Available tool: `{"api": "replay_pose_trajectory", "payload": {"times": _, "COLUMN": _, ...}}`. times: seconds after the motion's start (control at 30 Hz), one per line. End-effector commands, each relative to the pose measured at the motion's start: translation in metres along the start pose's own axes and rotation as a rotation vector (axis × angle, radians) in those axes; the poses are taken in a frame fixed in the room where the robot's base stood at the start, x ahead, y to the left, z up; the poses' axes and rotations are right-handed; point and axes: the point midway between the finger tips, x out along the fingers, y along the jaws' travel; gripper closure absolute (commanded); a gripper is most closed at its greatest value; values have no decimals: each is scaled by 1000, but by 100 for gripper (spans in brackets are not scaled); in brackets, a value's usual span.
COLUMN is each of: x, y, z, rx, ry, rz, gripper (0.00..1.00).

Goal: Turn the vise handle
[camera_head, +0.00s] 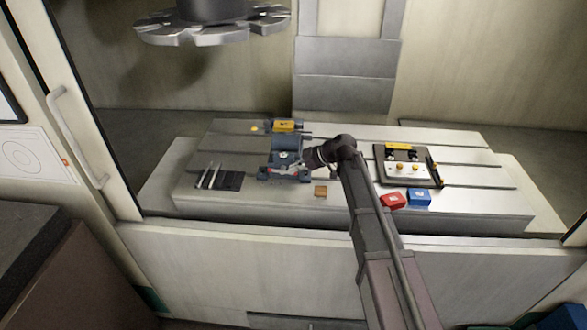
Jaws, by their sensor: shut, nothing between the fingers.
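The vise (286,146) is a blue-grey block on the slotted machine table, left of the middle in the head view. A yellow piece (284,125) sits at its back end. A red and light-coloured part, perhaps the handle (284,170), shows at its front. My gripper (304,169) is at the right front of the vise, close to this part. Its fingers are small and dark here and appear closed with nothing held. I cannot tell whether they touch the handle.
The slotted table (465,158) also bears a plate with yellow parts (408,178), a red box (392,201), a blue box (419,197), a small brown block (321,191) and several slim tools (209,176). A large tool disc (210,28) hangs above. A door frame (85,120) stands at left.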

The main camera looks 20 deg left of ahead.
Motion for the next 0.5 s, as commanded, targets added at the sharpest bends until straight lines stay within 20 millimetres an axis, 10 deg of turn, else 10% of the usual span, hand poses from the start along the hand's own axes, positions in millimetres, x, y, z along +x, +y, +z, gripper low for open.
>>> {"api": "replay_pose_trajectory", "payload": {"times": 0.5, "x": 8, "y": -1, "z": 12, "rx": -1, "ry": -3, "rz": -1, "gripper": 100}}
